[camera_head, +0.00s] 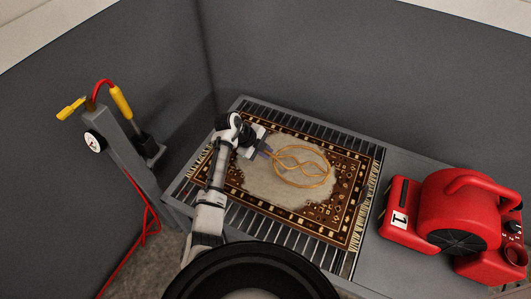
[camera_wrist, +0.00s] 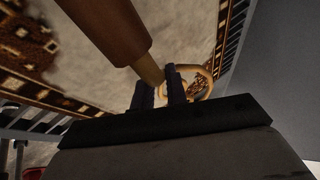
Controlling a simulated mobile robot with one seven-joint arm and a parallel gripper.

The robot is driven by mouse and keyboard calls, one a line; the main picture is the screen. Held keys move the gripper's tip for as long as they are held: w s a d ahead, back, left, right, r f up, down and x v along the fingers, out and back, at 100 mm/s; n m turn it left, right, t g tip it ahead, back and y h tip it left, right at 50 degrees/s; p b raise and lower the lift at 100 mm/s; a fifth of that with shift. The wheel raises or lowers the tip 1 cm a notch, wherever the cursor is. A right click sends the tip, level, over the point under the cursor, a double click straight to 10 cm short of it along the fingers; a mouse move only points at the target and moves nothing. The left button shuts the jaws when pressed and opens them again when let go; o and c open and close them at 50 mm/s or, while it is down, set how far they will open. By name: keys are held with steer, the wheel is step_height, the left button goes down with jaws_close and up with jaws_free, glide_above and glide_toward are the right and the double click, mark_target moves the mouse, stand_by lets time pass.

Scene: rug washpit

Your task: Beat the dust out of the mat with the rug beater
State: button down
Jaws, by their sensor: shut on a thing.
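The patterned mat (camera_head: 341,218) lies flat on a slatted grate, brown and cream, with a large pale dusty patch (camera_head: 258,187) over its middle. The rug beater has a tan looped head (camera_head: 302,166), which shows over the mat's dusty patch in the head view. I cannot tell whether the loops touch the mat. My gripper (camera_head: 262,151) is shut on the beater's handle, above the mat's upper left part. In the wrist view the brown wooden handle (camera_wrist: 112,30) runs between the fingers of my gripper (camera_wrist: 160,92), with part of the looped head (camera_wrist: 198,83) beyond them.
A red blower (camera_head: 450,212) stands on the grey ledge right of the grate (camera_head: 372,190). A grey post (camera_head: 125,150) with a gauge, a yellow-handled sprayer and a red hose stands at left. Grey walls close off the back and left.

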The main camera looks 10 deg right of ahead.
step_height(320, 180, down, 4)
steer(key=b, duration=0.4)
steer(key=shift+f, duration=0.25)
steer(key=shift+r+p, duration=1.3)
steer(key=shift+r, duration=0.95)
step_height(320, 180, down, 5)
steer(key=b, duration=0.4)
steer(key=shift+r+p, duration=1.45)
steer(key=shift+r, duration=0.95)
